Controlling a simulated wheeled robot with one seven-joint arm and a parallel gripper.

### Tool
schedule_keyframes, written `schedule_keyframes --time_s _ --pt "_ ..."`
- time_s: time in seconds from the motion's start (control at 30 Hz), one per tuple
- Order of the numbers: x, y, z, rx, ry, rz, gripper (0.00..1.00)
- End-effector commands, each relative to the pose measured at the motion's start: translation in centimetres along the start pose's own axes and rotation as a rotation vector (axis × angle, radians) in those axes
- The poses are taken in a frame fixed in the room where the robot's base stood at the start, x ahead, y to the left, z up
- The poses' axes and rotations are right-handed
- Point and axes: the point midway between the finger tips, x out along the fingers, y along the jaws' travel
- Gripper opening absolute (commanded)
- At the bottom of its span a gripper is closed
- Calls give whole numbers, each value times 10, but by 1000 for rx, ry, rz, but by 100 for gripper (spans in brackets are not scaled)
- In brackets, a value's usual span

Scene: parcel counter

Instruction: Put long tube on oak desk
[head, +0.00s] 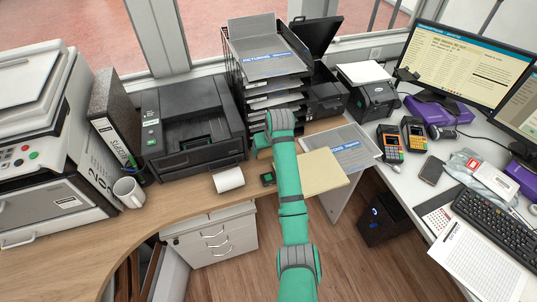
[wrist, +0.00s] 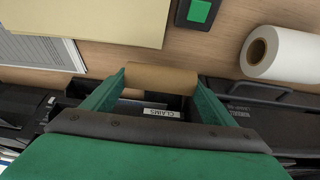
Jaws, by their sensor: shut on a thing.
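The long tube (wrist: 160,73) is a plain brown cardboard cylinder in the wrist view. My gripper (wrist: 160,79) is shut on it, with one green finger at each end of the visible part. In the head view my green arm hides the tube and most of the gripper (head: 262,143). The oak desk (head: 185,207) is the curved wooden counter along the left and middle. Its wood (wrist: 215,60) also shows behind the tube in the wrist view. I cannot tell whether the tube touches it.
A paper roll (head: 228,179), a small black-and-green device (head: 268,179) and a tan envelope (head: 308,173) lie near my arm. A black printer (head: 190,125) and a stacked letter tray (head: 270,85) stand behind. Bare wood lies front left.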

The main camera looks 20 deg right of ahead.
Motion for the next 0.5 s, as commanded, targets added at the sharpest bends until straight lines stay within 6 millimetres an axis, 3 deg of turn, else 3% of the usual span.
schedule_keyframes --time_s 0.23,0.5 --pt "29 0 10 2 -3 0 58" --pt "32 -1 10 0 0 0 58"
